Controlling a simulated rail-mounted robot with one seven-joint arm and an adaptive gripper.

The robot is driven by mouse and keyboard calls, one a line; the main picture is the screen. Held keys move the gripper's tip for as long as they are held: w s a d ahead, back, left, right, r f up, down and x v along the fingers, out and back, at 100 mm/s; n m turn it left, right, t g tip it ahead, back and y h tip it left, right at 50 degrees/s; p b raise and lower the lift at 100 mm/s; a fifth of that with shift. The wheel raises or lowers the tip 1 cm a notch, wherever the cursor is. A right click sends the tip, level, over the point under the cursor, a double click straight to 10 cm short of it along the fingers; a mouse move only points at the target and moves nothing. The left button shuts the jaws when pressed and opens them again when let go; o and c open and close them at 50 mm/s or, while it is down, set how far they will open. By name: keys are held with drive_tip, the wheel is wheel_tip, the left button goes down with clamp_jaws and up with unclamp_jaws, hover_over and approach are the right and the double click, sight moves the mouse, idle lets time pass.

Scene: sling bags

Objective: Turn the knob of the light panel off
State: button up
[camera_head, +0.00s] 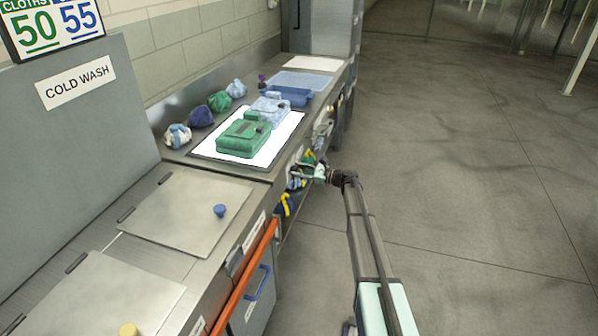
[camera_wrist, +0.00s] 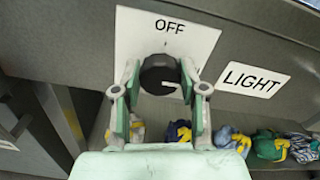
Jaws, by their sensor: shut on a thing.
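The black knob (camera_wrist: 158,70) sits on a white plate (camera_wrist: 200,42) marked OFF above it, in the wrist view. A pale mark on the knob lies at its lower right, not toward the OFF word. My gripper (camera_wrist: 160,78) is shut on the knob, with one finger on each side. In the head view my gripper (camera_head: 308,172) is at the front face of the counter, and the knob is hidden there. The light panel (camera_head: 285,135) on the counter glows white, with a green bag (camera_head: 243,136) and a light blue bag (camera_head: 271,108) on it.
A LIGHT label (camera_wrist: 252,79) is right of the knob plate. Several coloured bundles lie on a shelf below, including a blue and yellow one (camera_wrist: 178,131). An orange rail (camera_head: 245,275) runs along the counter front. The floor (camera_head: 470,160) to the right is clear.

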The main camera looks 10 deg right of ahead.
drive_tip(key=shift+b, duration=0.3)
drive_tip(key=shift+a+f+n+b, duration=0.1)
drive_tip(key=shift+f+n+b, duration=0.05)
drive_tip(key=shift+n+b, duration=4.95)
drive_tip(key=shift+a+f+n+b, duration=0.1)
drive_tip(key=shift+n+b, duration=3.7)
drive_tip(key=shift+b, duration=2.5)
drive_tip(key=shift+r, duration=0.1)
drive_tip(key=o, duration=1.1)
drive_tip(key=shift+o, duration=0.2)
drive_tip(key=shift+s, duration=0.1)
drive_tip(key=v, duration=1.2)
